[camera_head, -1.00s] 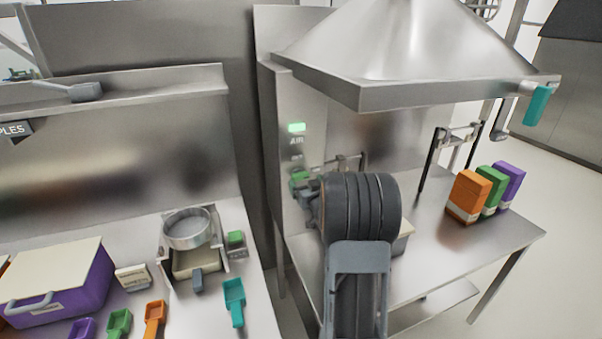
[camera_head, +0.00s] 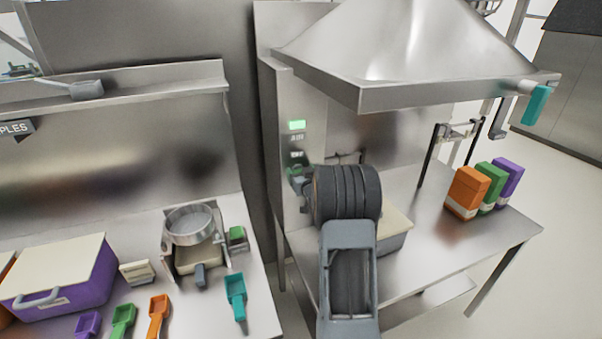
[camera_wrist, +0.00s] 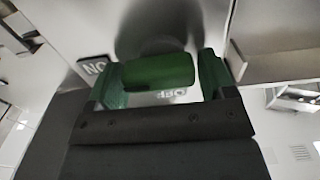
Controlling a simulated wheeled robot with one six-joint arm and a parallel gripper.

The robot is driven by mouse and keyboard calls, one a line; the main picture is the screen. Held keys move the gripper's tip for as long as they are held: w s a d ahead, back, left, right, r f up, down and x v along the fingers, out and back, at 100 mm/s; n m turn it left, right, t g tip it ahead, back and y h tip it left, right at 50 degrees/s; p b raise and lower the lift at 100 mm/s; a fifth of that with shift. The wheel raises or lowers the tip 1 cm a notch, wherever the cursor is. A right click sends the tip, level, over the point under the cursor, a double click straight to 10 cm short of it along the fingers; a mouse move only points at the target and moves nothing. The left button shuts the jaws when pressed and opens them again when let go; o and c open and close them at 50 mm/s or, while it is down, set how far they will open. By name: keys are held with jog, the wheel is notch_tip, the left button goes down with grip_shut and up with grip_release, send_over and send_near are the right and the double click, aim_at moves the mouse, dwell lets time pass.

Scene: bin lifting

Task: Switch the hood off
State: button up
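The hood (camera_head: 425,95) is a steel canopy over the right bench. Its panel on the left side wall carries a lit green lamp (camera_head: 297,125) with the label AIR below it. In the wrist view a green rounded switch handle (camera_wrist: 158,70) lies crosswise between the two dark green fingers of my gripper (camera_wrist: 162,82). The fingers are spread, one at each end of the handle; whether they touch it I cannot tell. In the head view my gripper (camera_head: 297,182) is at the panel, and my wrist partly hides the switch.
A pale-topped box (camera_head: 395,228) stands behind my arm on the right bench. Orange (camera_head: 466,192), green and purple boxes stand farther right. The left bench holds a sieve (camera_head: 190,224), a purple bin (camera_head: 62,285) and several scoops. The right bench's front is clear.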

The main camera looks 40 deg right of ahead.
jog(key=c, duration=0.6)
jog(key=shift+f, duration=0.1)
jog(key=shift+b, duration=0.5)
jog(key=n+b, duration=0.1)
jog(key=b, duration=0.1)
jog(key=n+b, duration=0.2)
jog(key=b, duration=0.1)
jog(key=shift+f+b, duration=0.3)
jog(key=n+b, duration=0.2)
jog(key=b, duration=0.1)
jog(key=n+b, duration=0.2)
jog(key=b, duration=0.2)
jog(key=shift+a+r+n, duration=0.1)
jog(key=shift+a+n, duration=0.1)
jog(key=shift+n, duration=0.1)
jog(key=n+b, duration=0.5)
jog(key=b, duration=0.1)
jog(key=shift+w+a, duration=0.1)
jog(key=shift+a, duration=0.05)
jog(key=n+b, duration=0.3)
jog(key=n, duration=0.2)
jog(key=shift+a+r+b, duration=0.15)
jog(key=shift+b, duration=0.25)
jog(key=shift+n, duration=0.4)
jog(key=o, duration=0.9)
